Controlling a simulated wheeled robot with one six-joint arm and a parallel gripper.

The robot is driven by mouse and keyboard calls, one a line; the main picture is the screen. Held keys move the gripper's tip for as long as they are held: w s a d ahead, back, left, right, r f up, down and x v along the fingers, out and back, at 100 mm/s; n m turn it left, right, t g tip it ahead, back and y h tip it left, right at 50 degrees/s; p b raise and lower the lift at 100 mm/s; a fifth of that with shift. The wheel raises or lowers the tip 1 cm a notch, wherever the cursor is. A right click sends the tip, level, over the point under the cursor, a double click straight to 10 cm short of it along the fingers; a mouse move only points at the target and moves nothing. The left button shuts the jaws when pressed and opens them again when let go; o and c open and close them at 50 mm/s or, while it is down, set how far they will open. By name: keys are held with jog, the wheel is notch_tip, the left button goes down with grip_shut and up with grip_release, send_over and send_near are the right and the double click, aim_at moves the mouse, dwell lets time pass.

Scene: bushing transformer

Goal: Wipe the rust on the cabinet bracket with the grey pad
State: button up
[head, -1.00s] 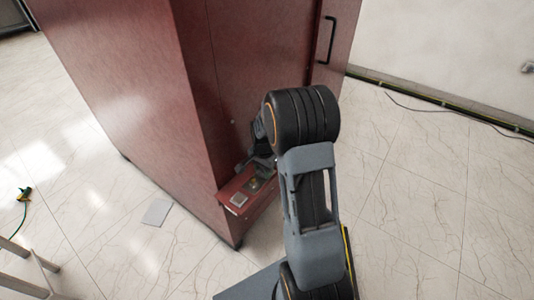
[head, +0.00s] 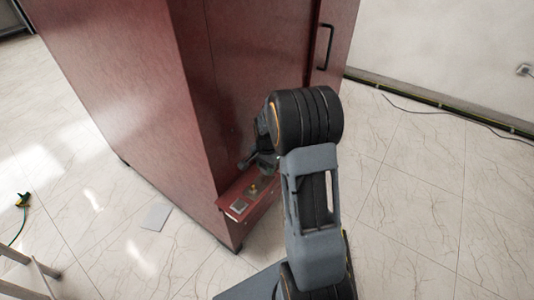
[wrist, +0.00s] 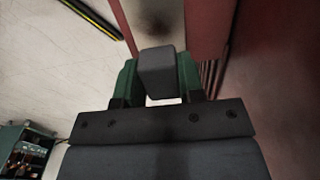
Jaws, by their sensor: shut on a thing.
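My gripper (wrist: 157,84) has green fingers shut on the grey pad (wrist: 156,66), a small block between them in the wrist view. In the head view the bracket (head: 228,200) is a red ledge low on the cabinet (head: 150,90). My gripper (head: 246,161) is beside the cabinet face just above the ledge, partly hidden by my arm; the pad is not clear there.
A small grey square (head: 238,206) and a small yellow object (head: 253,188) sit on the ledge. A grey plate (head: 156,216) lies on the floor left of the cabinet. A green box (wrist: 22,148) shows lower left in the wrist view. Floor at right is mostly clear.

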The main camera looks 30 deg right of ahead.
jog(key=shift+r+p, duration=1.6)
jog(key=shift+r, duration=0.75)
jog(key=p, duration=0.2)
jog(key=shift+a+r+p, duration=0.15)
jog(key=shift+r+p, duration=0.15)
jog(key=shift+f+p, duration=0.1)
jog(key=shift+p, duration=1)
